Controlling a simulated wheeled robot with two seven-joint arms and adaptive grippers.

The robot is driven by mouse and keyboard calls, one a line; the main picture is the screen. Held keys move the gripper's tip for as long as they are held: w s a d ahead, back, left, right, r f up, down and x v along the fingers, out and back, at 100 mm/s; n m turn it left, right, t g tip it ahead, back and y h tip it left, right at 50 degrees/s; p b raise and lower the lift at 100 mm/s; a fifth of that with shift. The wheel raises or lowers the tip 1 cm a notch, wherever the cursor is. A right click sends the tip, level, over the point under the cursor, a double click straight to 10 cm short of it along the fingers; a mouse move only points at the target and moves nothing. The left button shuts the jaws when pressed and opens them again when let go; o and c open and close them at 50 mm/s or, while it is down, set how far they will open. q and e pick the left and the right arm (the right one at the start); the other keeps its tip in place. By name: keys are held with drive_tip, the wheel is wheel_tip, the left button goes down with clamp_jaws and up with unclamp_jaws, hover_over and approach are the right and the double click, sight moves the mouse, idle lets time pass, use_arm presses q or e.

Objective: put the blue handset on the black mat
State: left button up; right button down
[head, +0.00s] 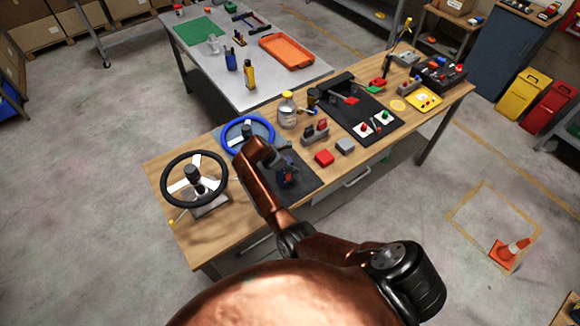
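My copper forearm covers part of the mat. My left gripper is out of view.
A black steering wheel (168,181) and a blue steering wheel (227,143) stand left of the mat. Another black mat (376,108) farther right holds small parts.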

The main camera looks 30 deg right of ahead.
drive_tip(key=c, duration=1.4)
unclamp_jaws()
drive_tip(key=b+v, duration=0.1)
drive_tip(key=v, duration=1.1)
drive_tip(key=shift+r, duration=0.1)
